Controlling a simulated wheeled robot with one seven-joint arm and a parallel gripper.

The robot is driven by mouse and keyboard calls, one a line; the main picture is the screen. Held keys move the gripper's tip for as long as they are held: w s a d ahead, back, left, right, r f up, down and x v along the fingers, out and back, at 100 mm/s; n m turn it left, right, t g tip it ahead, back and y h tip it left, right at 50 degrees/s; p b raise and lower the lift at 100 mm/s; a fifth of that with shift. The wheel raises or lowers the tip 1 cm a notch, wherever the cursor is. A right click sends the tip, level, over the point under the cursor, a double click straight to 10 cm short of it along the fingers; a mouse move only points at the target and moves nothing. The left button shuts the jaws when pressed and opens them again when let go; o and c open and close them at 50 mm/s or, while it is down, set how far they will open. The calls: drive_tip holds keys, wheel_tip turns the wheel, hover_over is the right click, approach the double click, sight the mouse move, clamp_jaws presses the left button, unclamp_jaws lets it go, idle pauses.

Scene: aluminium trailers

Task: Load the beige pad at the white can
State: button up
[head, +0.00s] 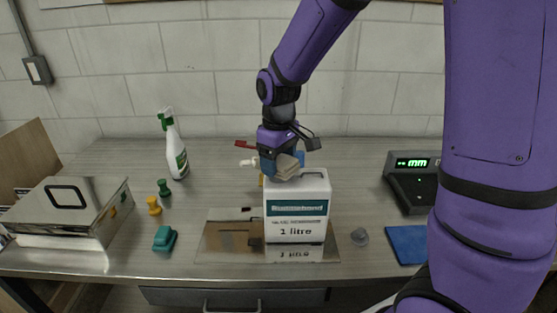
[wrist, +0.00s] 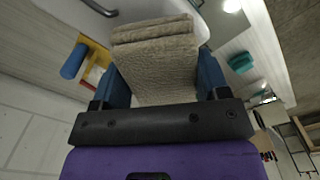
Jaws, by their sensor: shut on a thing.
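My gripper (head: 284,166) is shut on the beige pad (head: 286,168), which also fills the middle of the wrist view (wrist: 158,62) between the two blue fingers. The white can (head: 297,232) has a teal label and "1 litre" on its front and stands upright on a shiny metal plate. My gripper and the pad are at the can's top left. In the wrist view the white can's surface (wrist: 218,18) shows just beyond the pad. I cannot tell whether the pad touches the can.
A spray bottle (head: 175,150) stands at the back left. A green and a yellow peg, a teal block (head: 164,238) and a metal box (head: 70,205) are at left. The metal plate (head: 222,240) lies bare left of the can.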

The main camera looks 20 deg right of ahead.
sight(279, 159)
drive_tip(key=shift+f, duration=0.55)
idle(1.3)
drive_tip(key=shift+r, duration=3.6)
drive_tip(key=shift+s, duration=0.1)
